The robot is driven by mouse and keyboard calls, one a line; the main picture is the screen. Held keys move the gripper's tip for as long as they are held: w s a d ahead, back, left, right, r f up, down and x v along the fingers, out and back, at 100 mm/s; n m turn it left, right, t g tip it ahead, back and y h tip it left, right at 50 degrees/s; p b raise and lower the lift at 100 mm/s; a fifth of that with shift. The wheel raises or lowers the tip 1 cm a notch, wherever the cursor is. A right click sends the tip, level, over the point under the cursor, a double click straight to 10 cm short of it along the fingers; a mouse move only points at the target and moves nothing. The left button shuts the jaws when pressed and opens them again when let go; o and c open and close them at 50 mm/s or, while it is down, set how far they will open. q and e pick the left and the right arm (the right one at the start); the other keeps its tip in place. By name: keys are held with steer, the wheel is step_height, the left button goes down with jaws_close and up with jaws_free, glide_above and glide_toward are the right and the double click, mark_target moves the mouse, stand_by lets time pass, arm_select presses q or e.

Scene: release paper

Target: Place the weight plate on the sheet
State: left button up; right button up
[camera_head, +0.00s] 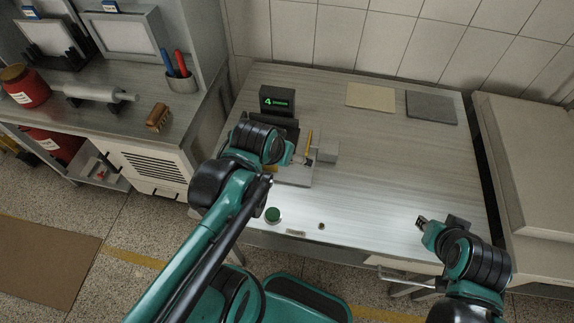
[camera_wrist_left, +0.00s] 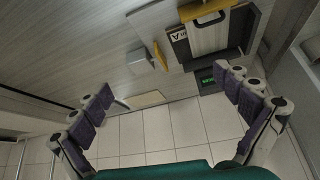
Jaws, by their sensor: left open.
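A beige sheet (camera_head: 370,97) and a dark grey sheet (camera_head: 431,108) lie flat by the wall. The beige sheet's edge also shows in the left wrist view (camera_wrist_left: 146,100). My left gripper (camera_wrist_left: 165,84) is open and empty above the plate area. My right gripper (camera_head: 422,222) hangs over the front right; its jaw opening is unclear.
A grey block (camera_head: 328,151) with a yellow bar (camera_head: 309,138) stands beside the plate. A black display box (camera_head: 277,100) stands behind it. The table's middle right is clear.

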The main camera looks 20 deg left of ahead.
arm_select(q)
steer(key=shift+m+t, duration=0.3)
steer(key=shift+t, duration=0.2)
steer(key=s+d, duration=0.2)
steer(key=s, duration=0.1)
steer(key=shift+s+d+f, duration=0.1)
steer(key=shift+d+f, duration=0.05)
steer(key=shift+d, duration=0.2)
step_height(320, 180, down, 5)
steer(key=b, duration=0.5)
steer(key=shift+f, duration=0.15)
